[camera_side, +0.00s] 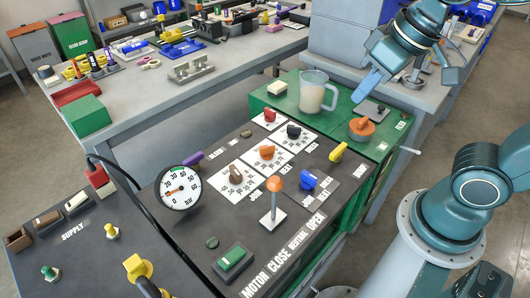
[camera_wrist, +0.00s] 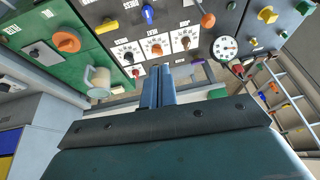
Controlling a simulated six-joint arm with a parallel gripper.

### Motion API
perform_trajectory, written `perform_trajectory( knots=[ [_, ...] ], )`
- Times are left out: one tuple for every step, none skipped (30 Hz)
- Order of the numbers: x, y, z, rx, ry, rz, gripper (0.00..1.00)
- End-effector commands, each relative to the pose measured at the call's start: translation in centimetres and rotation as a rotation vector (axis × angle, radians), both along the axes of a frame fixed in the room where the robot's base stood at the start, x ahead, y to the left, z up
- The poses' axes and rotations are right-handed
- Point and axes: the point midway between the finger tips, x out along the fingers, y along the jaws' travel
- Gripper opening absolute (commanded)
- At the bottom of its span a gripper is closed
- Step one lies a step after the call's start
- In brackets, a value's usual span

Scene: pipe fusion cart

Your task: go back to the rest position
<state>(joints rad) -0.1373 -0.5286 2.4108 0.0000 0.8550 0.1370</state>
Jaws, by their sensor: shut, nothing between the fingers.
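My gripper (camera_side: 366,88) is raised at the upper right of the side view, over the green part of the cart beside the clear jug (camera_side: 313,92). Its blue fingers are together with nothing between them. In the wrist view the closed fingers (camera_wrist: 161,72) point toward the dark control panel (camera_wrist: 135,15). In the side view the panel carries an orange ball-topped lever (camera_side: 274,186), several coloured knobs and a pressure gauge (camera_side: 180,188). The gripper appears clear of them all.
An orange knob (camera_side: 362,126) and a black switch (camera_side: 376,107) sit near the gripper on the green top. A grey workbench (camera_side: 235,67) with tools stands behind. A dark cable (camera_side: 125,180) arches over the left panel. Grey floor (camera_side: 432,130) is open at right.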

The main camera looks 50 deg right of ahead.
Motion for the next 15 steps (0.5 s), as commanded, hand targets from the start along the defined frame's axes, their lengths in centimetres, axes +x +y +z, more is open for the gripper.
perform_trajectory(
  knots=[
    [-0.8,-0.7,0.3,-0.006,-0.02,-0.008,0.0],
    [-1.2,-1.0,0.3,-0.01,-0.029,-0.008,0.0],
    [-1.8,-1.4,0.4,-0.017,-0.04,-0.01,0.0],
    [-2.1,-1.7,0.5,-0.021,-0.048,-0.011,0.0],
    [-2.5,-1.9,0.5,-0.025,-0.056,-0.012,0.0],
    [-2.9,-2.2,0.5,-0.031,-0.063,-0.013,0.0],
    [-3.3,-2.4,0.5,-0.035,-0.069,-0.012,0.0],
    [-3.5,-2.5,0.5,-0.038,-0.073,-0.014,0.0],
    [-3.8,-2.7,0.6,-0.043,-0.079,-0.014,0.0],
    [-4.0,-2.8,0.6,-0.046,-0.082,-0.014,0.0],
    [-4.1,-2.9,0.6,-0.048,-0.085,-0.014,0.0],
    [-4.3,-3.0,0.5,-0.05,-0.088,-0.014,0.0],
    [-4.4,-3.0,0.5,-0.052,-0.09,-0.014,0.0],
    [-4.4,-3.1,0.5,-0.052,-0.09,-0.014,0.0],
    [-4.5,-3.1,0.5,-0.054,-0.091,-0.014,0.0]
  ],
)
